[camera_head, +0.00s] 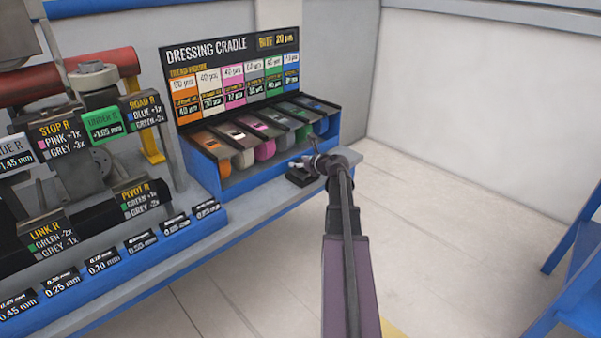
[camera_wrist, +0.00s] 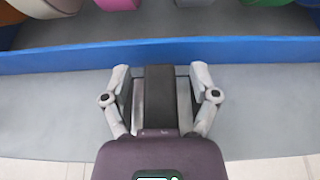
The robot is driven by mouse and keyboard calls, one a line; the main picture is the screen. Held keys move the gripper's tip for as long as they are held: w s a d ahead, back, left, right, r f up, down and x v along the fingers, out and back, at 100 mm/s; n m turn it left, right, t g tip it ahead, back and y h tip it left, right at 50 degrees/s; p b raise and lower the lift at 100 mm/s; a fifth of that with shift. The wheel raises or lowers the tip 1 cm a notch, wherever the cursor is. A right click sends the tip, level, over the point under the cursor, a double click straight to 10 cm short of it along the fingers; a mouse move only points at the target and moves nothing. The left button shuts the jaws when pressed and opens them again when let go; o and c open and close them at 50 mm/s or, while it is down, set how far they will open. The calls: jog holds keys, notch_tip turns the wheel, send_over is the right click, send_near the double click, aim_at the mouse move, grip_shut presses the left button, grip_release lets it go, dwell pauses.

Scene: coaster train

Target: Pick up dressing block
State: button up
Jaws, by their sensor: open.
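The dressing block, which I take to be the dark block (camera_wrist: 160,92) with a grey side, lies at the shelf's front edge in the wrist view. My gripper (camera_wrist: 160,80) is open, with one finger on either side of the block and a small gap showing at each side. In the head view my gripper (camera_head: 312,164) is at the right end of the bench, in front of the dressing cradle (camera_head: 186,158). A small black shape beside it there may be the block; I cannot clearly tell them apart. The block's lower end is hidden by my gripper's body.
A blue lip (camera_wrist: 160,54) runs just beyond my fingertips, with several coloured rollers behind it. A labelled sign board (camera_head: 230,70) stands above the cradle. Machinery and tags fill the bench's left. Floor (camera_head: 450,220) is open to the right; a blue frame (camera_head: 575,270) stands at far right.

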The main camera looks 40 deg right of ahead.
aim_at(299, 159)
dwell(0.5)
grip_shut()
jog(key=shift+r, duration=0.2)
notch_tip(299, 159, up, 4)
jog(key=p, duration=0.4)
jog(key=shift+f, duration=0.25)
jog(key=s+d+r+p, duration=0.1)
jog(key=s, duration=1.5)
jog(key=shift+d, duration=0.15)
jog(key=shift+r, duration=0.1)
